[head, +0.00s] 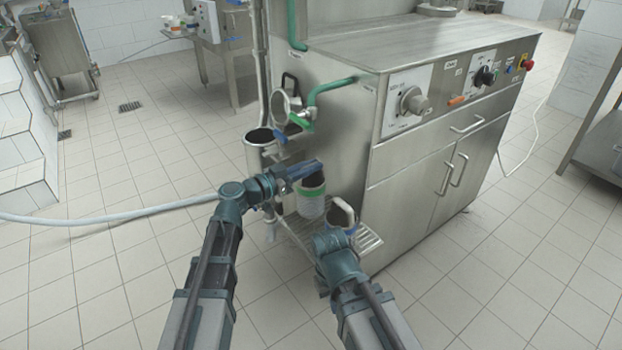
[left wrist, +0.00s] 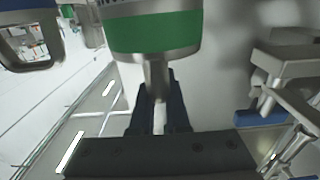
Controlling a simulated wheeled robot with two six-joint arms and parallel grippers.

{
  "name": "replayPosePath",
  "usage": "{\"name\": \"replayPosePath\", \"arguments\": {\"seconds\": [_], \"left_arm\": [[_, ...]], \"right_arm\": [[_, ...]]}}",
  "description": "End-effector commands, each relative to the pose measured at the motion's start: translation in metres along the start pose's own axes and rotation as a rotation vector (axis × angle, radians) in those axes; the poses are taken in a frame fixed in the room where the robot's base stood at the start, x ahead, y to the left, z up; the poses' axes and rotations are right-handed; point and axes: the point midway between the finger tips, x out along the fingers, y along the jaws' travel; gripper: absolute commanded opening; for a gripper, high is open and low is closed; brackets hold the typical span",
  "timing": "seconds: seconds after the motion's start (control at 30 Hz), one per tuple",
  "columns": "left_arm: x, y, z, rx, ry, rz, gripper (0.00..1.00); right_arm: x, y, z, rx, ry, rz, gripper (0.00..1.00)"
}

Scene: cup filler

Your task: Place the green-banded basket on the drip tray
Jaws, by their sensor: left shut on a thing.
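The green-banded basket (head: 312,207) has a pale lower body, a dark open top and a green band. In the left wrist view its green band (left wrist: 155,32) fills the top, with a metal handle running down between the fingers. My left gripper (head: 305,172) is shut on that handle, and the basket looks upright. The drip tray (head: 366,243), a slatted metal grate, sticks out low from the machine. The basket appears over its left part; I cannot tell whether they touch. My right gripper (head: 338,236) is beside the tray, its fingers hidden.
A steel machine (head: 410,160) with green pipes rises behind. A metal cylinder (head: 260,150) hangs at its left side. A white hose (head: 110,215) crosses the floor.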

Motion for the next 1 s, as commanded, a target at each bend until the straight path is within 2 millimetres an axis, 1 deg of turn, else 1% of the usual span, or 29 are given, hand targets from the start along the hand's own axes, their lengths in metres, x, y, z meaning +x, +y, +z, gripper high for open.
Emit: {"name": "replayPosePath", "arguments": {"seconds": [0.17, 0.23, 0.53, 0.83, 0.97, 1.0], "left_arm": [[0.001, 0.001, 0.001, 0.000, 0.001, -0.001, 0.00], [0.001, 0.001, 0.004, 0.000, 0.001, 0.000, 0.00], [0.001, 0.001, 0.036, 0.000, 0.001, 0.000, 0.00], [0.001, 0.001, 0.035, 0.000, 0.001, 0.000, 0.00], [0.001, 0.001, 0.039, 0.000, 0.001, 0.000, 0.00], [0.001, 0.001, 0.039, 0.000, 0.000, 0.000, 0.17]], "right_arm": [[0.001, 0.000, 0.000, 0.000, 0.000, 0.000, 0.00], [0.004, 0.000, 0.000, 0.001, 0.000, 0.000, 0.00], [0.036, -0.004, -0.002, 0.008, 0.000, 0.000, 0.00], [0.035, -0.004, -0.002, 0.009, 0.000, 0.000, 0.00], [0.039, -0.004, -0.002, 0.010, 0.000, 0.000, 0.00], [0.038, -0.004, -0.002, 0.010, 0.000, 0.000, 0.00]]}}
